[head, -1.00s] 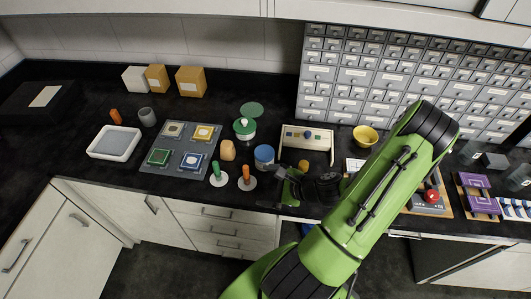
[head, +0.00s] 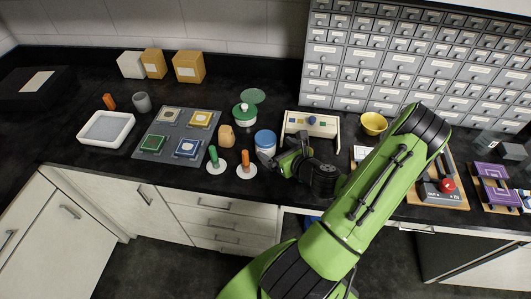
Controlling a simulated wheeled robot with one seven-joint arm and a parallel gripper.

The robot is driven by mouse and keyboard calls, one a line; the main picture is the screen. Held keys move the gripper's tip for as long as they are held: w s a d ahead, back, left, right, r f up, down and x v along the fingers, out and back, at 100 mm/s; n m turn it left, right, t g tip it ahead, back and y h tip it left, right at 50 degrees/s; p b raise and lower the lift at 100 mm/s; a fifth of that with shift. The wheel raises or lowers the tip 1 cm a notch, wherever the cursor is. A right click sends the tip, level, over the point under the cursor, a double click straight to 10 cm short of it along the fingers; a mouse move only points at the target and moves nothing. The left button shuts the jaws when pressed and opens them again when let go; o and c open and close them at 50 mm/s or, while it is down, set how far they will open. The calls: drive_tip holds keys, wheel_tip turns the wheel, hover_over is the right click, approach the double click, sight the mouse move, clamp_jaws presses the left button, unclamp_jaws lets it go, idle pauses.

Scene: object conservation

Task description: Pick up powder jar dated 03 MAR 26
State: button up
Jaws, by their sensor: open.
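No date on either jar is legible at this size, so I cannot tell which is dated 03 MAR 26. My gripper (head: 269,160) is open, low over the counter at the near right of the blue jar. Its fingers are dark and small, and I cannot tell whether they touch the jar. It holds nothing that I can see.
Green (head: 213,158) and orange (head: 245,162) upright handles on white discs stand close left of my gripper. A tan object (head: 225,136) is beyond them. A white rack (head: 312,122) and a yellow bowl (head: 373,123) stand behind my arm. A grey board (head: 168,146) with coloured squares lies left.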

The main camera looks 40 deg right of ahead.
sight(266, 140)
drive_tip(key=p+x, duration=0.1)
drive_tip(key=x, duration=0.7)
drive_tip(key=shift+d+r+p, duration=0.1)
drive_tip(key=shift+d+p, duration=0.05)
drive_tip(key=shift+p, duration=0.15)
drive_tip(key=shift+c, duration=0.6)
drive_tip(key=c, duration=1)
drive_tip(key=shift+r, duration=0.1)
